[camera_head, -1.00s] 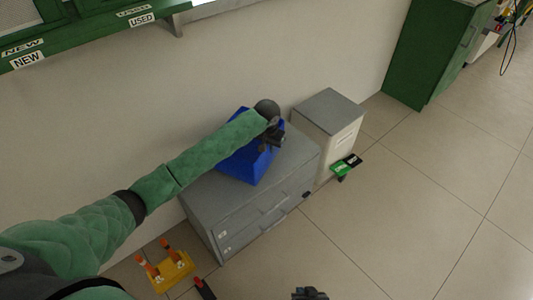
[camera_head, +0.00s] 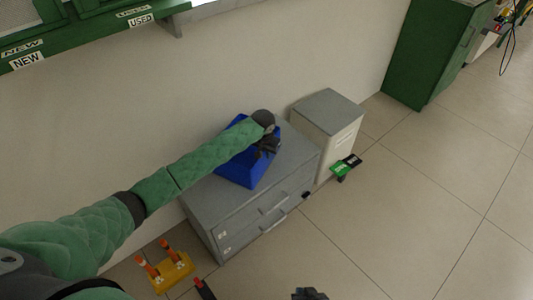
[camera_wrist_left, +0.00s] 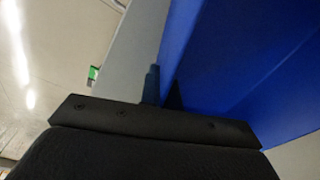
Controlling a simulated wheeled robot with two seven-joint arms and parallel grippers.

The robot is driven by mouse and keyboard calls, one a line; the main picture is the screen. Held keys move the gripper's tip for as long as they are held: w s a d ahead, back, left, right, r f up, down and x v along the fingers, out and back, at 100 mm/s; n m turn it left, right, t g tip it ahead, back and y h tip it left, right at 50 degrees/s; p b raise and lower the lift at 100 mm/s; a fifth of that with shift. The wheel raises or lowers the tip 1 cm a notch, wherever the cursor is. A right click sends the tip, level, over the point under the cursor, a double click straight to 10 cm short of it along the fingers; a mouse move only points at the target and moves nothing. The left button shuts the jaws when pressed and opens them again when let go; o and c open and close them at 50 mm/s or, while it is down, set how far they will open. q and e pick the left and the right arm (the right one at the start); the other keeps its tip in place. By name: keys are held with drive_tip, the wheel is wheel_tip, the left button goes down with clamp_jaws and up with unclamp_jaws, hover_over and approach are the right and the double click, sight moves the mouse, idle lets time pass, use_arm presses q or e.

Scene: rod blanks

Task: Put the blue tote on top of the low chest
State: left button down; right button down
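The blue tote (camera_head: 240,170) is over the top of the grey low chest (camera_head: 292,158), near the wall. It looks turned at an angle to the chest; whether its base fully rests there is hard to tell. My left gripper (camera_head: 268,148) is at the tote's right side. In the left wrist view, its two fingers (camera_wrist_left: 163,92) are close together on either side of the blue tote's wall (camera_wrist_left: 240,60). Only a dark tip of my right gripper (camera_head: 310,294) shows at the bottom edge, away from the tote; its fingers cannot be made out.
A smaller grey-topped cabinet (camera_head: 328,112) stands right of the chest. A green and black item (camera_head: 345,167) is in front of it. A yellow stand with orange posts (camera_head: 172,272) is on the floor at lower left. A green cabinet (camera_head: 428,55) stands farther right. The floor at right is clear.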

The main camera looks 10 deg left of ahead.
drive_tip(key=shift+r, duration=0.15)
use_arm(q)
drive_tip(key=c, duration=1.6)
unclamp_jaws()
drive_tip(key=shift+c, duration=0.2)
use_arm(e)
drive_tip(key=shift+w+r, duration=0.15)
drive_tip(key=shift+w, duration=0.05)
use_arm(q)
drive_tip(key=r, duration=0.3)
drive_tip(key=s+r, duration=0.1)
drive_tip(key=r, duration=0.6)
drive_tip(key=shift+s+a+r, duration=0.2)
drive_tip(key=shift+s+r, duration=0.05)
drive_tip(key=shift+r, duration=0.1)
drive_tip(key=shift+s+r, duration=0.1)
drive_tip(key=shift+r, duration=0.5)
use_arm(e)
drive_tip(key=shift+s+r, duration=0.15)
drive_tip(key=shift+r, duration=0.15)
